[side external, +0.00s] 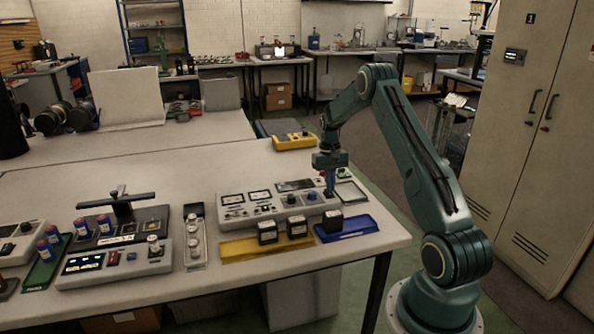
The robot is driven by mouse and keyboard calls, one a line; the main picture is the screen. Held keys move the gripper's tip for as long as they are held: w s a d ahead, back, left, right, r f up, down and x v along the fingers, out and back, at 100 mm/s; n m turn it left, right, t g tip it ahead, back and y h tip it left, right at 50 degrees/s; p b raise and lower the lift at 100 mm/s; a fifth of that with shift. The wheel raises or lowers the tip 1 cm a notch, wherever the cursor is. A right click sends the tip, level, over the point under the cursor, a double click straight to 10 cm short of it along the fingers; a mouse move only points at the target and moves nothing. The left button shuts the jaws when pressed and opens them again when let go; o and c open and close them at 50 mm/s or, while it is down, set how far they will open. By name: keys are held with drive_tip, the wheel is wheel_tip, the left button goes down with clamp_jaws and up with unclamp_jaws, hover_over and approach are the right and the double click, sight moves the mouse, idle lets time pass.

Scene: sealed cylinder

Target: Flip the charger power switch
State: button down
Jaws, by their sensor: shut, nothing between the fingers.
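A pale instrument panel (262,208) with two meters and several dark knobs stands near the right end of the front bench. It appears to be the charger, but its label is too small to read. My gripper (330,194) is shut and empty, pointing down at the panel's right end. Its tips are at or just above the panel; I cannot tell whether they touch it. The power switch cannot be made out and may be hidden by the fingers.
Black blocks stand in front of the panel by a yellow tray (238,249) and a blue tray (362,229). A pale box with a lit display (84,264) stands to the left. A yellow device (293,141) sits behind. The bench's front right corner is clear.

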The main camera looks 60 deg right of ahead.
drive_tip(key=shift+r, duration=0.1)
wheel_tip(320, 180, up, 14)
drive_tip(key=s+a, duration=0.1)
drive_tip(key=shift+s+a+f, duration=0.2)
drive_tip(key=shift+s+a, duration=0.1)
idle(0.4)
